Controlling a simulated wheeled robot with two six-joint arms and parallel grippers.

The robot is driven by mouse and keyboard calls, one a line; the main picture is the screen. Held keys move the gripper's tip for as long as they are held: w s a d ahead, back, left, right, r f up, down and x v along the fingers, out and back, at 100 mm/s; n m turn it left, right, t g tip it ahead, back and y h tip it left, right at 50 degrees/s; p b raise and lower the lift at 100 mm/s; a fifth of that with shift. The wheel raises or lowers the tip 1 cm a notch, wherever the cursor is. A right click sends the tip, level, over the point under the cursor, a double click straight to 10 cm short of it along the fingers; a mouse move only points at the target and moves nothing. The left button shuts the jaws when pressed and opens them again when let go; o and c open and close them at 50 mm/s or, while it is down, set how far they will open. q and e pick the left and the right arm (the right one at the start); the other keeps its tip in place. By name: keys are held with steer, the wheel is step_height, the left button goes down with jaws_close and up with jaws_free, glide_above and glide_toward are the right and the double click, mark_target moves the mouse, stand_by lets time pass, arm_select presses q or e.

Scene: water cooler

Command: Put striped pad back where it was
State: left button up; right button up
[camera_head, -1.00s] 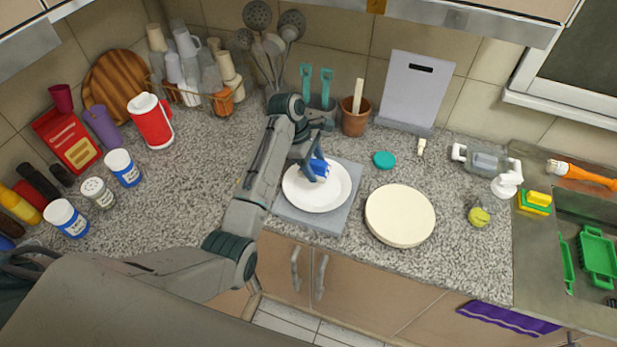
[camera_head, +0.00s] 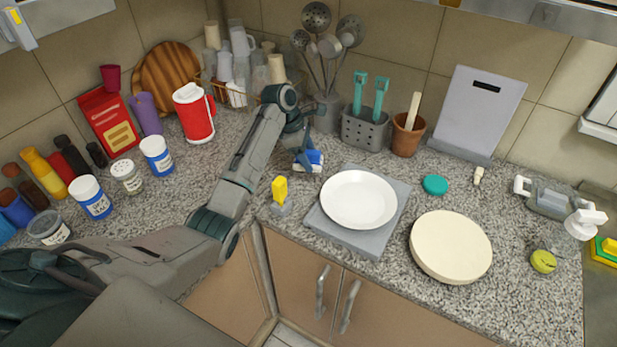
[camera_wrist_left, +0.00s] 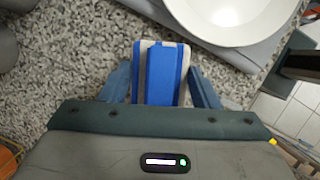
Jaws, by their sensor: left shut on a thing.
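The striped pad (camera_head: 310,161), blue with white-grey bands, is in my left gripper (camera_head: 303,157) in the head view. In the left wrist view the pad (camera_wrist_left: 161,72) sits between the two blue fingers of the left gripper (camera_wrist_left: 163,82), which is shut on it. The gripper is over the counter, just left of the white plate (camera_head: 358,199). I cannot tell whether the pad touches the counter. The plate lies on a grey square board (camera_head: 328,235) and shows at the top of the wrist view (camera_wrist_left: 232,12). My right gripper is not in view.
A yellow-topped object on a grey base (camera_head: 280,191) stands near the counter's front edge, close to the gripper. Behind are a grey utensil basket (camera_head: 366,132) and a terracotta pot (camera_head: 407,135). A round cream board (camera_head: 451,246) lies right. Counter left of the gripper is partly clear.

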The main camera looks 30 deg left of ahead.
arm_select(q)
step_height(320, 180, down, 7)
steer(key=shift+r+p, duration=0.2)
steer(key=shift+p, duration=0.45)
steer(key=o, duration=1)
steer(key=shift+f, duration=0.15)
steer(key=shift+c, duration=0.2)
steer(key=shift+a+r, duration=0.15)
steer(key=shift+r, duration=0.25)
steer(key=b+v, duration=0.3)
steer(key=v, duration=0.8)
steer(key=shift+r, duration=0.2)
